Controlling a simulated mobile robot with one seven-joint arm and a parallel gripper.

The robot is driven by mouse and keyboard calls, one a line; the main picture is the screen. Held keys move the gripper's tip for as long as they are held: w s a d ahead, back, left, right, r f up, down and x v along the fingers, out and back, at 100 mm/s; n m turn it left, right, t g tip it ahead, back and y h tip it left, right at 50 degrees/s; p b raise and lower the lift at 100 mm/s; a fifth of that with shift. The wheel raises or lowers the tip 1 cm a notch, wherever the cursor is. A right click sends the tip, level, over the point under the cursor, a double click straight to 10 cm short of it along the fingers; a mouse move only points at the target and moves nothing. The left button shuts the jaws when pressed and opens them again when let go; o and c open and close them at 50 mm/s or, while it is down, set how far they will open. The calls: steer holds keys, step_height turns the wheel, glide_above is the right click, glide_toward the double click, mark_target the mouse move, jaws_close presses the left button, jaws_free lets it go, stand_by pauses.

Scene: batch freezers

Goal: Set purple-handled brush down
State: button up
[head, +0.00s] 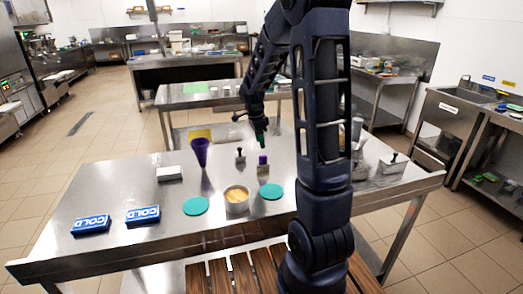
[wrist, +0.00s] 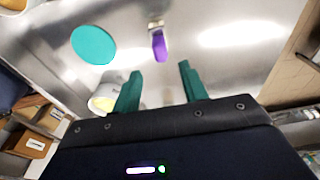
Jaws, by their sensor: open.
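The purple-handled brush (head: 263,160) is on the steel table (head: 120,195), its purple handle up and its lower part pale grey. It stands just behind the right-hand teal disc. In the wrist view the purple handle (wrist: 159,44) shows beyond the fingertips, near the middle. My gripper (head: 260,138) hangs above the brush in the head view, with teal fingers. In the wrist view my gripper (wrist: 160,72) has its fingers spread with nothing between them, apart from the brush.
Teal discs (head: 195,206) (head: 270,191) flank a round pot (head: 236,208) with tan contents.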

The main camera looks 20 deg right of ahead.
steer(key=s+r+n+t+y, duration=0.1)
steer(key=s+r+n+t, duration=0.1)
steer(key=s+r+n, duration=0.95)
steer(key=s+r+n+t, duration=0.2)
steer(key=s+r+n, duration=0.2)
steer(key=s, duration=1.2)
steer(key=shift+s+d+n+t+y, duration=0.2)
steer(key=shift+s+n+t+y, duration=0.15)
steer(key=shift+n, duration=0.9)
